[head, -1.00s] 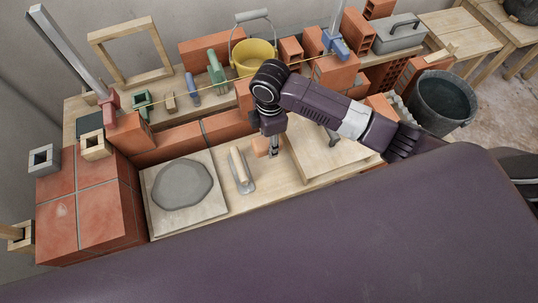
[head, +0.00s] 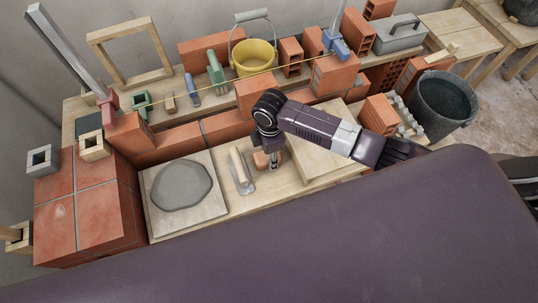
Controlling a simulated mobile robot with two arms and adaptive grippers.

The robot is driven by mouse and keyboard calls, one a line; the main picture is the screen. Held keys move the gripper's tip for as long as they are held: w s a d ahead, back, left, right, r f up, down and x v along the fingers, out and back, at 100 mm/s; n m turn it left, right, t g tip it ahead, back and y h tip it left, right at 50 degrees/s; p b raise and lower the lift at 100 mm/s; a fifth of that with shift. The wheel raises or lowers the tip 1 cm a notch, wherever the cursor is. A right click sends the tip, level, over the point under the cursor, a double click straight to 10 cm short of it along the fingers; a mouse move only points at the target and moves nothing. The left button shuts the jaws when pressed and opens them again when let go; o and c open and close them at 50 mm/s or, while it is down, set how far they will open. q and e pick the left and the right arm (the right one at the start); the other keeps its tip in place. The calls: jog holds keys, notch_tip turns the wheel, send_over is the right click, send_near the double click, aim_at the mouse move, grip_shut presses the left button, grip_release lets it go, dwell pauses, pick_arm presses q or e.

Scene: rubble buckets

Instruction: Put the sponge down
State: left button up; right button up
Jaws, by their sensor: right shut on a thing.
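The sponge (head: 261,160) is a small orange-tan block in the head view, just right of the trowel. My right gripper (head: 274,163) points down and is shut on the sponge, which shows mostly at its left side. Part of the sponge is hidden behind the fingers. It is low over the wooden bench top (head: 228,204); I cannot tell whether it touches the wood. My left gripper is not in view.
A trowel (head: 239,168) with a wooden handle lies close left of the sponge. Left of that is a board (head: 218,209) with grey mortar (head: 181,185). A wooden board (head: 318,166) lies to the right. A brick wall (head: 180,143) stands behind.

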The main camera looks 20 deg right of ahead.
jog(key=o, duration=1.2)
jog(key=shift+f, duration=0.15)
notch_tip(320, 180, up, 12)
jog(key=shift+r+p, duration=0.2)
jog(key=shift+p, duration=0.2)
